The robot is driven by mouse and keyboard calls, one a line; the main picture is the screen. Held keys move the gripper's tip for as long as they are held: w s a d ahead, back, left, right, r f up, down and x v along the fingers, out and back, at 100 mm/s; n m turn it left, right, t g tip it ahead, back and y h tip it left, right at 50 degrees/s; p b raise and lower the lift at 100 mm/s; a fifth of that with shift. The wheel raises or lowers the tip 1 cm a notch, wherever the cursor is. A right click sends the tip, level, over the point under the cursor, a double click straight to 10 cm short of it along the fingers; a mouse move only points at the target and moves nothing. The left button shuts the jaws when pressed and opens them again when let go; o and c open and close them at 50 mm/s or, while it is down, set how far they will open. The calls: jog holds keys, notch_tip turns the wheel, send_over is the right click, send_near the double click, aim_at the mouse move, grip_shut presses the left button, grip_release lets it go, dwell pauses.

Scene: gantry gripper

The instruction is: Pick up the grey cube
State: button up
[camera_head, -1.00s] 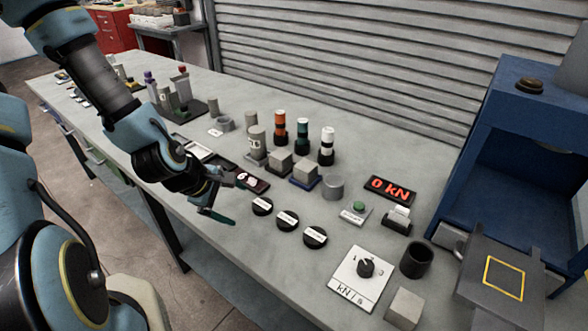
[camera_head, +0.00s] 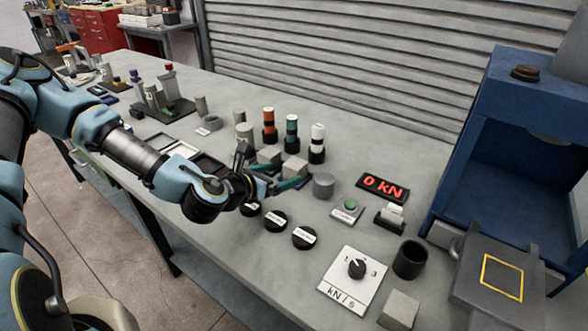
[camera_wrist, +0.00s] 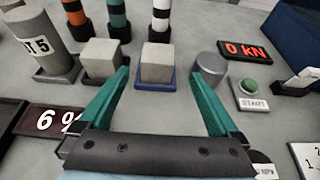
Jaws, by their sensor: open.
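Several grey cubes are in view, and I cannot tell which one the task names. One grey cube (camera_wrist: 157,62) rests on a blue tray (camera_wrist: 153,85), centred between my fingers in the wrist view. A second grey cube (camera_wrist: 101,57) rests on a dark tray to its left. In the head view these are the right cube (camera_head: 294,166) and the left cube (camera_head: 268,155). A third grey cube (camera_head: 399,309) stands at the bench's front right. My gripper (camera_head: 284,176) is open and empty, its green fingers (camera_wrist: 210,100) pointing toward the cube on the blue tray.
A grey metal cylinder (camera_wrist: 209,72) stands just right of the blue tray. Banded bottles (camera_head: 317,143) stand behind. Black discs (camera_head: 275,220) lie in front. A blue press (camera_head: 500,130) stands at right.

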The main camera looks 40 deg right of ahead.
aim_at(290, 170)
jog(key=p+x, duration=0.2)
jog(key=x, duration=0.3)
jog(key=shift+w+d+f, duration=0.35)
jog(key=shift+d+f, duration=0.15)
jog(key=shift+d, duration=0.1)
grip_shut()
dwell(0.4)
